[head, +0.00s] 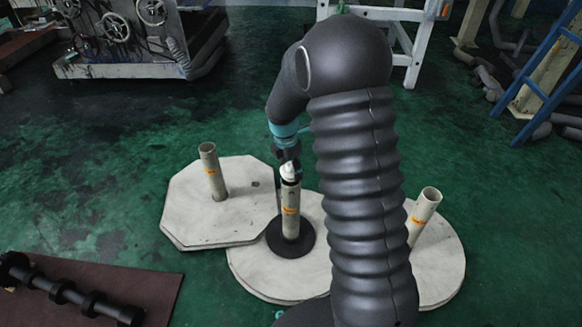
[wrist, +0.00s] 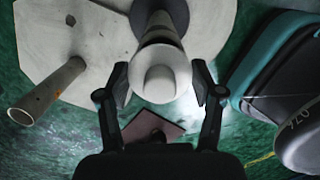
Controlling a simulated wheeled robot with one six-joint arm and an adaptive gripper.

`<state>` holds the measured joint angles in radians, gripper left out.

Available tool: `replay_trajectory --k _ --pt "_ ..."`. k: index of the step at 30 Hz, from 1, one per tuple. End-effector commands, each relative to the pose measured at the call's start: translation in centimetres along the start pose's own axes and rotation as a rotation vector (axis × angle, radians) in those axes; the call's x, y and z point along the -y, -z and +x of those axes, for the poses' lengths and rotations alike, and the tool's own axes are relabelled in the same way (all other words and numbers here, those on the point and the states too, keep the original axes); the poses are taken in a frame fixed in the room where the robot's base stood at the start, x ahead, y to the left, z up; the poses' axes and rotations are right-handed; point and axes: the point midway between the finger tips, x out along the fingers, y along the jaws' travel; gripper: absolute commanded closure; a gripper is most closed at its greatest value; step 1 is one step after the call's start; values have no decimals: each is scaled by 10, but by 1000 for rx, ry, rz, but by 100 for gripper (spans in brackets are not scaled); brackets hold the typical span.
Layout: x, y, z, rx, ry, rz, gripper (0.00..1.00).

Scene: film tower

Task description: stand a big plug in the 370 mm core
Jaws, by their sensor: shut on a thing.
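My gripper (head: 288,160) is at the top of the middle core (head: 291,212), a pale tube with an orange mark, upright on a black disc (head: 293,252). It is shut on a white plug (head: 288,172), which is in line with the core's mouth. In the wrist view the plug (wrist: 160,82) sits between the two fingers (wrist: 162,88), with the core behind it. I cannot tell whether the plug is seated or just above the mouth. Another core (head: 212,172) stands at the left, and a third core (head: 423,215) leans at the right. No core length is readable.
The left core stands on an octagonal board (head: 190,225); a round board (head: 265,280) lies under the others. My arm hides part of it. A brown mat (head: 150,290) with a black ribbed bar (head: 70,292) is at lower left. Green floor is clear behind the boards.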

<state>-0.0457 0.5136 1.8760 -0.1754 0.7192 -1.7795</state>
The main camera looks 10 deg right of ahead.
Motion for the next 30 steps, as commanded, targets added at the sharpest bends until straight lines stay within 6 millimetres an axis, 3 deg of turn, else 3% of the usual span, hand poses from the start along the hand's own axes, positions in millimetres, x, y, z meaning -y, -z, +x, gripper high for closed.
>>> replay_trajectory --k 30 --pt "0 2 18 0 1 0 68"
